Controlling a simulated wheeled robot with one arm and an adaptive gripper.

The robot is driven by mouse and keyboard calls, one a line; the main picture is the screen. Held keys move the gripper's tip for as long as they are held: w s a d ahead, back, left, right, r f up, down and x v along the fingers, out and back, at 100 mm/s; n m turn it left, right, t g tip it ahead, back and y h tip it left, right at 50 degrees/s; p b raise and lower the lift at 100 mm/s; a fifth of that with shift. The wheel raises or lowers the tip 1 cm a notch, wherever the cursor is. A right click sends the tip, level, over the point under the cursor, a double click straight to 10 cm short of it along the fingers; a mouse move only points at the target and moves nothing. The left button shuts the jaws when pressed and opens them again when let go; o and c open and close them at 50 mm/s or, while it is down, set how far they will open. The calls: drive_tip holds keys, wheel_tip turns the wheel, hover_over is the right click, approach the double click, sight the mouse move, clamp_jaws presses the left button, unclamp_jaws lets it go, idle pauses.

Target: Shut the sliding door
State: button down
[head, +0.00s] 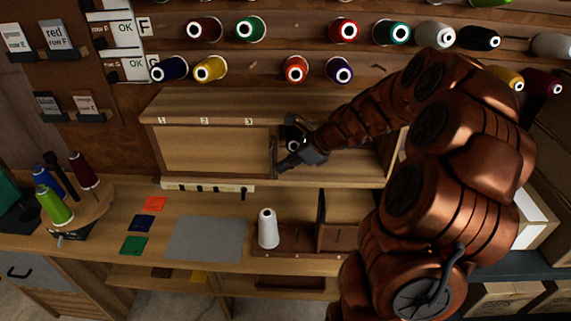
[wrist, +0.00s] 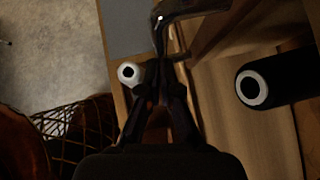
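The sliding door (head: 215,151) is a pale wooden panel covering the left part of the wall cabinet (head: 185,104). The cabinet's right part is uncovered. A dark upright handle (head: 274,148) runs along the door's right edge. My gripper (head: 283,166) is at this handle; its fingers come from the right. In the wrist view my gripper (wrist: 160,75) has its fingertips drawn close together at the dark curved handle (wrist: 163,28). The fingers hide part of the contact. A black spool (head: 292,146) stands inside the opening, behind my gripper; it also shows in the wrist view (wrist: 253,88).
A spool stand (head: 85,215) is at far left. Several spools hang on the wall above the cabinet.

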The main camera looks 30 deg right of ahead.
drive_tip(key=s+d+f+b+v, duration=0.1)
drive_tip(key=b+v, duration=0.1)
drive_tip(key=v, duration=1)
drive_tip(key=shift+s+d+b, duration=0.25)
drive_tip(key=shift+d+b, duration=0.05)
drive_tip(key=shift+d, duration=0.15)
drive_tip(key=shift+f, duration=0.15)
drive_tip(key=s+a+f+n+g, duration=0.1)
drive_tip(key=s+a+n+g, duration=0.1)
drive_tip(key=s+a+n, duration=0.3)
drive_tip(key=s+a+f+n+g+h, duration=0.1)
drive_tip(key=a+n, duration=0.2)
drive_tip(key=a, duration=0.4)
drive_tip(key=s+a+f+n+g, duration=0.1)
drive_tip(key=s+a+n+g, duration=0.2)
drive_tip(key=a, duration=0.4)
drive_tip(key=s+a+f+n+g+h, duration=0.1)
drive_tip(key=s+f+n+h, duration=0.1)
drive_tip(key=s+n, duration=0.5)
drive_tip(key=s+a+f+n+g+h, duration=0.1)
drive_tip(key=s+f+n+h, duration=0.1)
drive_tip(key=s+n, duration=0.6)
drive_tip(key=shift+s+a+f+n+h, duration=0.35)
drive_tip(key=shift+s+h, duration=0.45)
drive_tip(key=shift+s, duration=0.3)
idle(1.7)
